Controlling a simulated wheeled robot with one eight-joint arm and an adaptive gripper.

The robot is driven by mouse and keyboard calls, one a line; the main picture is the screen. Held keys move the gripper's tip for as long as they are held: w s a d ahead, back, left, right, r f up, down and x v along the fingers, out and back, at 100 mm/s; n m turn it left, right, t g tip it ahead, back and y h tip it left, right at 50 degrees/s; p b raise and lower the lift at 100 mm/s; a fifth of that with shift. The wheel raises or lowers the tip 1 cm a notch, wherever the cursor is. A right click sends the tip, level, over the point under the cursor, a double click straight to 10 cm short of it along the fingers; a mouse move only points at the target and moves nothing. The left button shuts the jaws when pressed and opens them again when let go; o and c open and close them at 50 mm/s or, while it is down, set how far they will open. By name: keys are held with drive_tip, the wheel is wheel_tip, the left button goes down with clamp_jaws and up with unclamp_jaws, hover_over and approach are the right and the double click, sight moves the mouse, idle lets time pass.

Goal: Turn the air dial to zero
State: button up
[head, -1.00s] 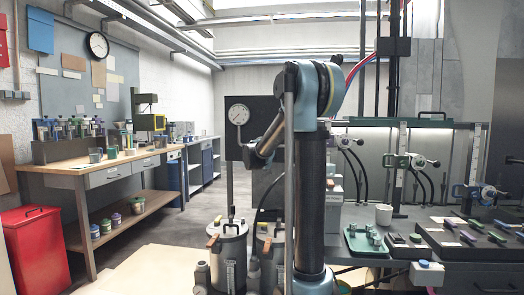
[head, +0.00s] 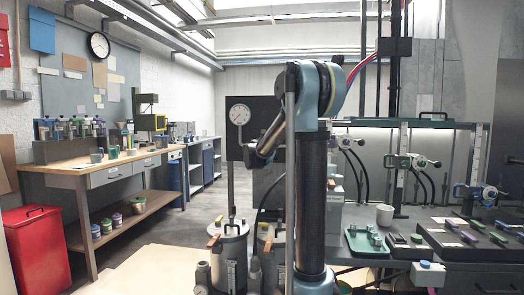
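A round white-faced gauge (head: 239,114) with a dark needle is on a black panel (head: 265,105) left of my arm. It is the only air dial I can make out, and its marks are too small to read. My arm stands upright in the middle, with its forearm bent down to the left. My gripper (head: 251,157) is at the forearm's end, just below and right of the gauge in the picture. It is small and dark, its fingers cannot be told apart, and nothing clearly shows in it.
Two metal canisters (head: 230,250) with lids stand low in front of the panel. A wooden workbench (head: 110,166) and red bin (head: 37,245) are on the left.

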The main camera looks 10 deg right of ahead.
drive_tip(key=shift+d, duration=0.1)
idle(0.3)
drive_tip(key=o, duration=1.1)
drive_tip(key=shift+c, duration=0.2)
drive_tip(key=v, duration=1.2)
